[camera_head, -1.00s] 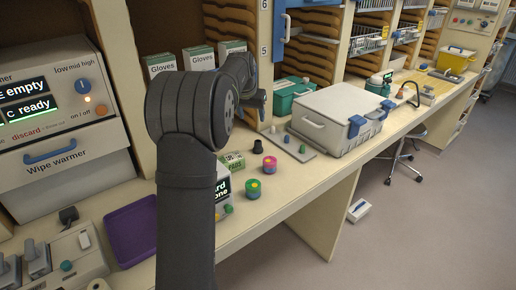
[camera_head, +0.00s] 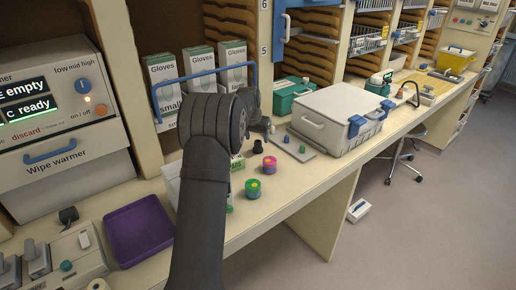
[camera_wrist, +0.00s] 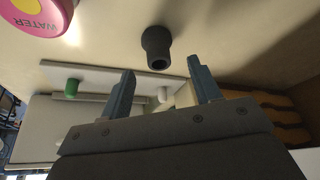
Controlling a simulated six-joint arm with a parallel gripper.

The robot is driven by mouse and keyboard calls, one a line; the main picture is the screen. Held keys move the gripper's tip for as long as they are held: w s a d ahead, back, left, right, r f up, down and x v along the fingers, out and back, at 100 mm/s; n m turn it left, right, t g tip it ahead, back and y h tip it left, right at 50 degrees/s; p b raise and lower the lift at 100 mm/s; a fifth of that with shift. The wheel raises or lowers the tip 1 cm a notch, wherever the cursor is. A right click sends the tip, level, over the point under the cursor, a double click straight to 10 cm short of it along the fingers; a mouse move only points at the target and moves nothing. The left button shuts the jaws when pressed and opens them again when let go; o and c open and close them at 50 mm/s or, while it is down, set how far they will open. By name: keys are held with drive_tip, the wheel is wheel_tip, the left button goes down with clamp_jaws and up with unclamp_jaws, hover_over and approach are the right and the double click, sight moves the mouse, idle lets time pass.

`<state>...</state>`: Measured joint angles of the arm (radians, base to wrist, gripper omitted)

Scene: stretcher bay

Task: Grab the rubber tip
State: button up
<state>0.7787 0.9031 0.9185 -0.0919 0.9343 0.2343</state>
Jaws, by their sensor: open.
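The rubber tip (camera_head: 257,146) is a small dark grey-black stepped piece standing on the counter, just in front of my arm's end in the head view. In the wrist view the rubber tip (camera_wrist: 157,47) shows a wider body and a narrower end with a dark hole. My gripper (camera_wrist: 160,82) is open in the wrist view. The tip appears between the lines of the two fingers, beyond their ends, with nothing held. In the head view my gripper's fingers are mostly hidden behind my wrist.
A grey board (camera_head: 298,149) with small coloured pegs lies right of the tip. A pink-lidded pot (camera_head: 270,163), marked WATER in the wrist view (camera_wrist: 42,12), and a green-sided pot (camera_head: 253,189) stand in front. A large grey case (camera_head: 335,124) is farther right. Glove boxes (camera_head: 200,66) stand behind.

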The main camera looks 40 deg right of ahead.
sight(258, 141)
drive_tip(key=x, duration=0.4)
drive_tip(key=shift+d, duration=0.1)
drive_tip(key=c, duration=1)
